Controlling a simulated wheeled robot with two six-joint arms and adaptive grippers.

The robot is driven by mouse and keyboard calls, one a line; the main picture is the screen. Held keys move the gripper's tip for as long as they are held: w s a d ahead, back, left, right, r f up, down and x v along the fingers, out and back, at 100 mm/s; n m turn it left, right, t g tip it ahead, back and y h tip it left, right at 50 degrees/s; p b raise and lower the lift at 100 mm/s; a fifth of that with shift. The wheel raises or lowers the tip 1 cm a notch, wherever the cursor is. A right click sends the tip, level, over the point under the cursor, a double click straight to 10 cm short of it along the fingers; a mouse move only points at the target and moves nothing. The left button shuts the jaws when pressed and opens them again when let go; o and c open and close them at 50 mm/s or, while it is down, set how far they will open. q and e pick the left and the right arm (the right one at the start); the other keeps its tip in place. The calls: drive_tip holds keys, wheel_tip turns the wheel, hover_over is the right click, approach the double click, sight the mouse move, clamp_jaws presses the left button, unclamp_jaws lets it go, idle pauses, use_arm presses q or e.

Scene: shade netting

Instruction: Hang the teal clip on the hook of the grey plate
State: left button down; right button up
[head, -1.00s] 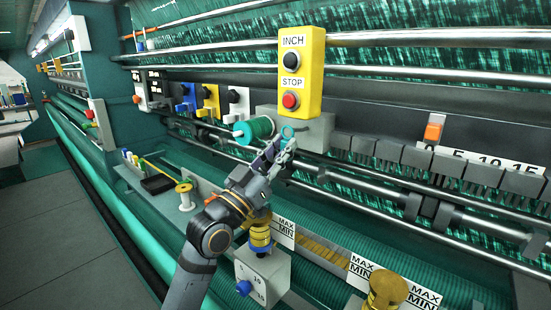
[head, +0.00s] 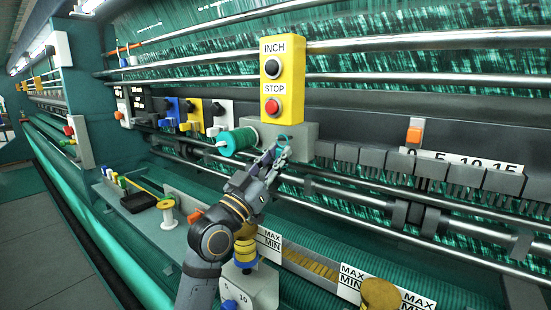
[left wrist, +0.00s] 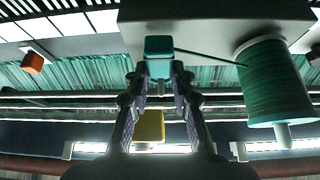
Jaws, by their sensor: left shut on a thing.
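My left gripper (head: 281,148) is shut on the teal clip (head: 284,138), just in front of the grey box below the yellow button panel. In the left wrist view the clip (left wrist: 159,50) is a small teal block at the fingertips (left wrist: 160,78). A thin dark line runs from it to the teal spool (left wrist: 268,85). The spool (head: 238,141) is left of the gripper in the head view. The light grey plate (head: 226,108), with a dark hook-like part, appears to be the rightmost in a row of plates, left of the gripper and apart from it. My right gripper is out of view.
The yellow INCH/STOP panel (head: 284,78) stands above the grey box (head: 306,138). Blue (head: 166,108) and yellow (head: 193,110) plates are beside the grey one. Long metal rails cross behind and below. A shelf (head: 140,222) with a yellow spool is at lower left.

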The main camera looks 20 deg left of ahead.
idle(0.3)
use_arm(q)
drive_tip(key=c, duration=1.1)
unclamp_jaws()
drive_tip(key=shift+o, duration=0.2)
